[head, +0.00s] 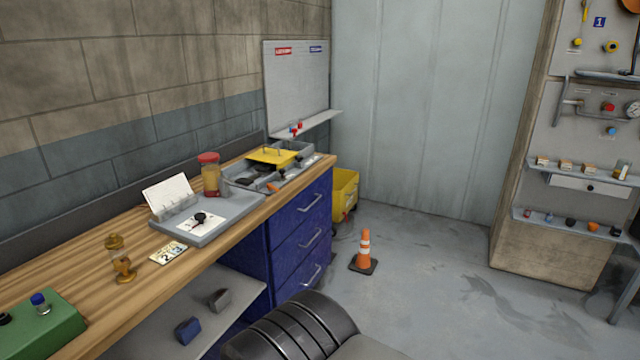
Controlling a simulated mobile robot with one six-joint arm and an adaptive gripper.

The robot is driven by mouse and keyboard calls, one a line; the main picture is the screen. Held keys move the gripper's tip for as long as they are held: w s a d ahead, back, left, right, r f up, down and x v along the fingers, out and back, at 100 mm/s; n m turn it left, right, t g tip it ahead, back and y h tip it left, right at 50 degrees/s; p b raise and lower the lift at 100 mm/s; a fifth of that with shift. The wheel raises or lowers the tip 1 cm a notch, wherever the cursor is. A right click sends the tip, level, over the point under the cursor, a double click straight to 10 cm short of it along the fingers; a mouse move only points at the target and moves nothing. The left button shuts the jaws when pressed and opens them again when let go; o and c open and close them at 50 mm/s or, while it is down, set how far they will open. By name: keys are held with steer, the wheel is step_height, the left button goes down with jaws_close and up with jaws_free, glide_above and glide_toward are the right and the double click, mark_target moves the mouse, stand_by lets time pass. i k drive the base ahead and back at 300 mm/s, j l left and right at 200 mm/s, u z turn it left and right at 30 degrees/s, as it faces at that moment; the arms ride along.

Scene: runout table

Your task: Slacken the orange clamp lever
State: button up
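No orange clamp lever can be made out for certain. A small orange piece (272,187) shows at the front of the grey compartment tray (252,196) on the bench, too small to identify. Another small orange item (593,227) sits on the lower shelf of the right-hand panel, also too small to identify. An amber-brown fitting (123,268) stands upright on the wooden bench top. My gripper is not in view; a dark ribbed part at the bottom middle looks like my own arm.
The wooden bench (60,262) runs along the left wall over blue drawers (300,240). A green box (45,325), a grey tray (225,228) and a red-lidded jar (210,175) stand on it. A traffic cone (365,250) and yellow bin (344,193) stand beyond; floor at right is clear.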

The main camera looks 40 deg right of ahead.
mark_target(269, 185)
steer(key=z, duration=1.05)
steer(key=i+u, duration=0.1)
steer(key=i, duration=0.55)
steer(key=i+u, duration=0.15)
steer(key=i, duration=0.55)
steer(key=i+l+u, duration=0.1)
steer(key=i, duration=0.55)
